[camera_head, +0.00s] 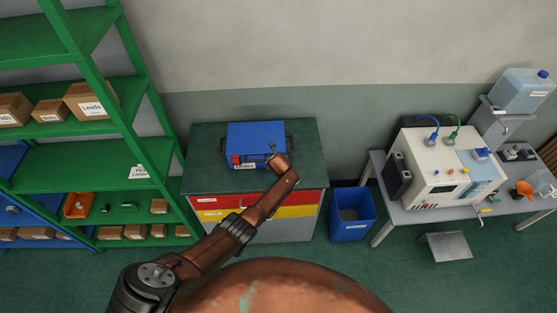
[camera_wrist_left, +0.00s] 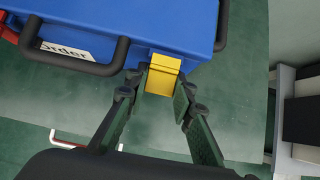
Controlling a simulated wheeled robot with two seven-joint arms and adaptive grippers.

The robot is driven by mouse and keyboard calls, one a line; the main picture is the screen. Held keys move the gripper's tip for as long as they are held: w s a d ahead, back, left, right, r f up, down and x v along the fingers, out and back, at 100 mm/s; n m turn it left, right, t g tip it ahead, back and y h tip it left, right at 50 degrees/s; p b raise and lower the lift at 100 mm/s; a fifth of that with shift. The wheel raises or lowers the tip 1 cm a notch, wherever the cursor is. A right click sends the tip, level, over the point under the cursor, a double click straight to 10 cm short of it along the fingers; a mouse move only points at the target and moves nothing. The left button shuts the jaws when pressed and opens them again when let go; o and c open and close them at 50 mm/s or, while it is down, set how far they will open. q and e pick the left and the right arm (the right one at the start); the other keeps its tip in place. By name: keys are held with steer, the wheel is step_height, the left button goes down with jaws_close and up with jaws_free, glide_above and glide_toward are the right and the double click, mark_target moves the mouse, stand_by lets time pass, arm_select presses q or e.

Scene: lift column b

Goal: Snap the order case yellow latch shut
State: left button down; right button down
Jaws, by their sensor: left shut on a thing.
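The blue order case (camera_head: 257,138) sits closed on the dark green top of a cabinet, and its blue body fills the top of the left wrist view (camera_wrist_left: 190,22). A white "Order" label (camera_wrist_left: 62,49) shows behind its black handle (camera_wrist_left: 75,65). The yellow latch (camera_wrist_left: 164,72) is on the case's front edge, right of the handle. My left gripper (camera_wrist_left: 162,92) is shut on the yellow latch, one finger at each side; in the head view the gripper (camera_head: 276,158) reaches the case's front right. Whether the latch is fastened I cannot tell. My right gripper is out of view.
The cabinet top (camera_head: 308,150) is clear around the case. A red latch (camera_head: 236,160) is on the case's front left. A blue bin (camera_head: 352,228) stands right of the cabinet. Green shelves (camera_head: 90,155) are left; a grey bench (camera_head: 400,212) with equipment is right.

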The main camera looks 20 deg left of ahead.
arm_select(q)
steer(key=shift+s+a, duration=0.2)
steer(key=shift+a, duration=0.25)
steer(key=c, duration=2)
jaws_free()
steer(key=o, duration=0.4)
steer(key=shift+d, duration=0.1)
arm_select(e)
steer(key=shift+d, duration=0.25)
arm_select(q)
steer(key=shift+s+d+r, duration=0.1)
steer(key=shift+r, duration=0.15)
steer(key=v, duration=1.1)
steer(key=shift+s+r, duration=0.1)
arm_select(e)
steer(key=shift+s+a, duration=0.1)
arm_select(q)
steer(key=shift+s, duration=0.1)
